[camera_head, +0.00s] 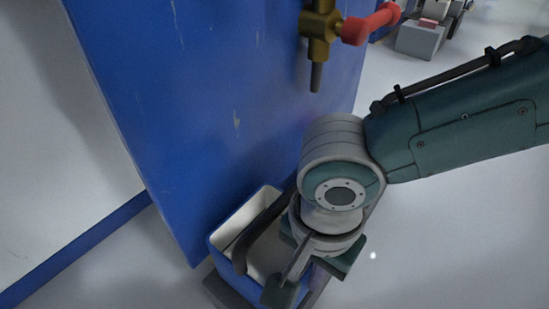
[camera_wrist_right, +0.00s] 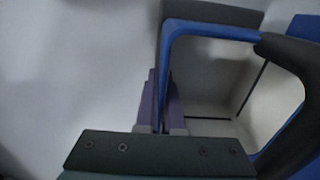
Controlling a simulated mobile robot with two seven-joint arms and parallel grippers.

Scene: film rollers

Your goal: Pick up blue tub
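The blue tub (camera_head: 226,264) stands at the foot of the tall blue panel in the head view, partly hidden by my right arm. It has a pale inside and a dark handle (camera_head: 258,232) across it. In the right wrist view its blue rim (camera_wrist_right: 210,30) and pale inside fill the right half. My right gripper (camera_wrist_right: 163,95) is down at the tub's side wall, with one purple finger on each side of the wall. The fingers are close together and look shut on it. My left gripper is not in view.
The blue panel (camera_head: 215,110) rises right behind the tub. A brass tap with a red handle (camera_head: 370,24) sticks out above. A dark grey base (camera_head: 222,292) shows under the tub. The floor to the right is clear.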

